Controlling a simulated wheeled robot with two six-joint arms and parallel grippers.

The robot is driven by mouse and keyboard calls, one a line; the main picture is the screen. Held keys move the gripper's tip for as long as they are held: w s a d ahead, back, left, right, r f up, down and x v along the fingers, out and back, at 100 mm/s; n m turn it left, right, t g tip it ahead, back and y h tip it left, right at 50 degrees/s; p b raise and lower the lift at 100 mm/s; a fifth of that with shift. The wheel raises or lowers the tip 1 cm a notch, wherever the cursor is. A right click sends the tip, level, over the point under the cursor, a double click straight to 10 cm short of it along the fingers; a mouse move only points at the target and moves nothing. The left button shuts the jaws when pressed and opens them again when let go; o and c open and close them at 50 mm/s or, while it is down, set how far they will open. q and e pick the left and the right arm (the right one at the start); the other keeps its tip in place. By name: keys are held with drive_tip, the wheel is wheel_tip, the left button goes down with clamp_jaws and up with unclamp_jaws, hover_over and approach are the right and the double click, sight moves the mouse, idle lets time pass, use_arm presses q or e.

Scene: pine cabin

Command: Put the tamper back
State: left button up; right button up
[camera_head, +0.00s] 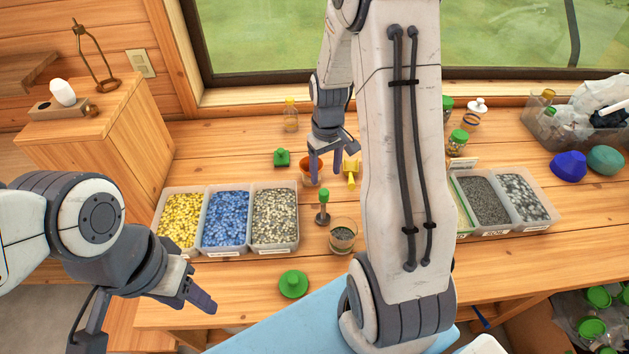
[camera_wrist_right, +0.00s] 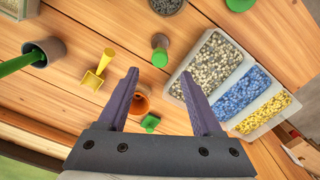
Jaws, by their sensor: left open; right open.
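The tamper (camera_head: 323,207), with a green knob on a grey stem and round foot, stands upright on the wooden table between the pebble tray and a glass jar. It also shows in the right wrist view (camera_wrist_right: 160,52), beyond my fingertips. My right gripper (camera_head: 331,166) is open and empty, reaching down over a terracotta pot (camera_head: 307,171) behind the tamper; the pot shows between its fingers in the wrist view (camera_wrist_right: 142,100). My left gripper (camera_head: 150,322) is open and empty at the table's front left, well apart from the tamper.
Trays of yellow, blue (camera_head: 226,218) and pale pebbles sit left of the tamper. A glass jar (camera_head: 343,238) with dark filling and a green lid (camera_head: 293,284) are nearby. A yellow scoop (camera_wrist_right: 97,74) and green piece (camera_head: 282,158) lie near the pot. My right arm hides the table's middle.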

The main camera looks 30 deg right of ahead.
drive_tip(key=s+a+r+n, duration=0.2)
drive_tip(key=s+a+r, duration=0.15)
drive_tip(key=a, duration=0.55)
drive_tip(key=s+a+r+n, duration=0.25)
drive_tip(key=a+r, duration=0.25)
drive_tip(key=a, duration=0.5)
drive_tip(key=s+a+r+n, duration=0.1)
drive_tip(key=s+a+r, duration=0.1)
drive_tip(key=s, duration=0.5)
drive_tip(key=s+a+r+n+y, duration=0.1)
drive_tip(key=s+a, duration=0.3)
drive_tip(key=s, duration=0.4)
drive_tip(key=shift+a+r, duration=0.3)
drive_tip(key=shift+r, duration=0.1)
drive_tip(key=shift+f+n, duration=0.1)
drive_tip(key=shift+n, duration=0.15)
